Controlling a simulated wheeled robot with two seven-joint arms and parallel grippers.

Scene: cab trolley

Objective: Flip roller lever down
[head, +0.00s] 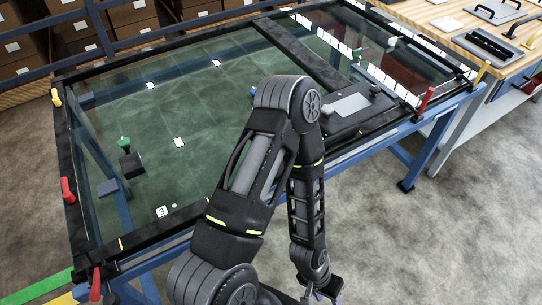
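A glass panel in a black frame (98,238) lies on a blue stand. Small handles line its edge: red ones at the left (68,190), near left corner (95,285) and right (425,102), and yellow ones at the far left (56,97) and right (481,74). I cannot tell which, if any, is the roller lever. My arm rises from the bottom left of centre, bends above the panel and hangs down past its front edge. Its gripper, which I take as my left, (325,292) is cut off by the bottom edge, apart from the panel. My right gripper is out of view.
A green-topped knob on a black block (131,164) shows at the panel's left. A wooden workbench (455,30) with black-handled parts stands at the far right. Cardboard boxes (135,14) fill shelves behind. The floor at the right front (460,235) is clear.

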